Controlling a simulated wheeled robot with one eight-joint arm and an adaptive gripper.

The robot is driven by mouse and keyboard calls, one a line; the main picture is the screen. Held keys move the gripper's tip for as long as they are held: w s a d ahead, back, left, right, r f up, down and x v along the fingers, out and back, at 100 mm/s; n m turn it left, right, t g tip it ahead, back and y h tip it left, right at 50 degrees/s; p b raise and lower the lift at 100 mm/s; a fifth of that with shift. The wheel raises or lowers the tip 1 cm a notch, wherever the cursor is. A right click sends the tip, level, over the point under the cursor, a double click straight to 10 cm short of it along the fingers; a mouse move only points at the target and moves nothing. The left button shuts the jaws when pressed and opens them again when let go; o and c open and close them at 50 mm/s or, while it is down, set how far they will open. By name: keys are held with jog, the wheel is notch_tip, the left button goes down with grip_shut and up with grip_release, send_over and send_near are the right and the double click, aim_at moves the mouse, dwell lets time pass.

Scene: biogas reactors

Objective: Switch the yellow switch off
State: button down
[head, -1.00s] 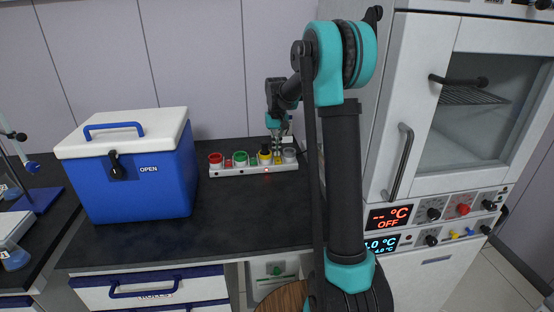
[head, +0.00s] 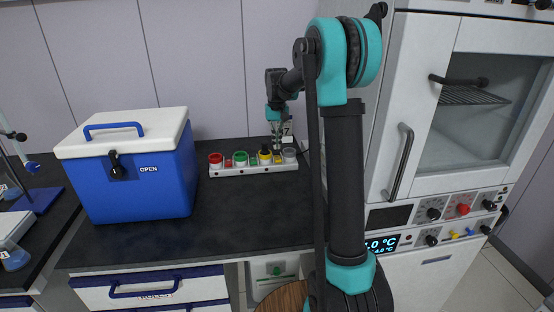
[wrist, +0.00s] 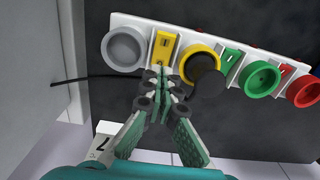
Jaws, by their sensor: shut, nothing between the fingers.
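The yellow switch (wrist: 165,48) is a small upright rocker on the white control strip (wrist: 130,22) in the wrist view.
A blue cooler box (head: 140,180) stands left; an oven (head: 440,130) stands right. The dark countertop (head: 230,215) ahead is clear.

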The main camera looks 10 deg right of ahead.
aim_at(277, 157)
jog(key=shift+r, duration=1.7)
jog(key=shift+s, duration=0.1)
